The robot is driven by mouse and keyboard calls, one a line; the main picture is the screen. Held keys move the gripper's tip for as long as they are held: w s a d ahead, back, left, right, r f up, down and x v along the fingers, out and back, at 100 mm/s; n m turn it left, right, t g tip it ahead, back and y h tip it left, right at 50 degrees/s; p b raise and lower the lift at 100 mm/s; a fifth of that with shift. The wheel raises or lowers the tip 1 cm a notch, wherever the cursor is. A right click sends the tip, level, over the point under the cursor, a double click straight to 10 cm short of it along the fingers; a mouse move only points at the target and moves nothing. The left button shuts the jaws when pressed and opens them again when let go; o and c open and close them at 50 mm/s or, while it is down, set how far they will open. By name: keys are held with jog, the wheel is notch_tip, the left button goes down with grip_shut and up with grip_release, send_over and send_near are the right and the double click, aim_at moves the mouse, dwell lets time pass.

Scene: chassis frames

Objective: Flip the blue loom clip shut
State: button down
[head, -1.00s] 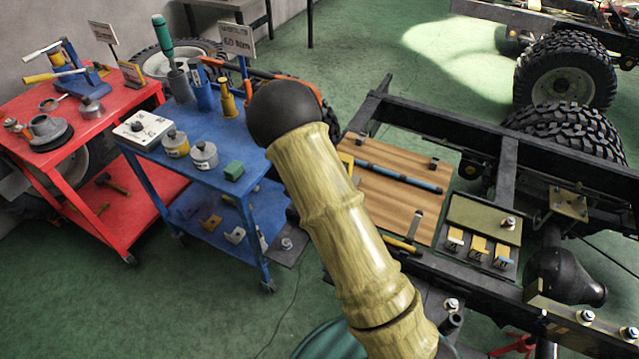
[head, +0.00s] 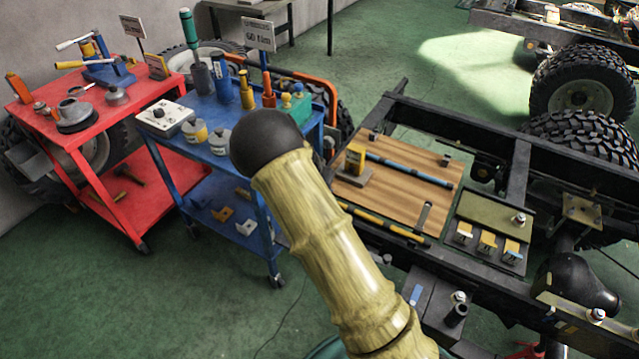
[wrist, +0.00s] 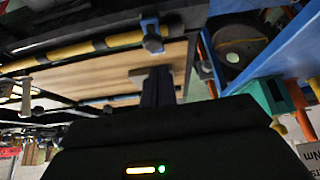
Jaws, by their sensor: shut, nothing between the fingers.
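In the wrist view, a blue clip (wrist: 152,34) sits at a yellow-and-black loom (wrist: 95,47) along a dark chassis rail. Whether its flap is open or shut I cannot tell. In the head view, the loom (head: 385,222) runs along the near edge of a wooden board; I cannot make out the blue clip there, and my arm covers part of that area. My gripper (wrist: 158,72) shows in the wrist view as dark fingers held together, empty, pointing towards the board below the clip in the picture. Contact with the clip is not visible.
A blue cart (head: 200,146) and a red cart (head: 80,148) stand left. Green floor is open in front.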

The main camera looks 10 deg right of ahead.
jog(key=shift+w+d, duration=0.1)
jog(key=shift+w, duration=0.1)
jog(key=shift+r+p, duration=0.55)
jog(key=shift+r, duration=0.3)
jog(key=shift+s+a+f, duration=0.3)
jog(key=s+a+f+b, duration=0.1)
jog(key=s+a+f, duration=0.2)
jog(key=s+a, duration=0.2)
jog(key=shift+s+f, duration=0.15)
jog(key=shift+s, duration=0.8)
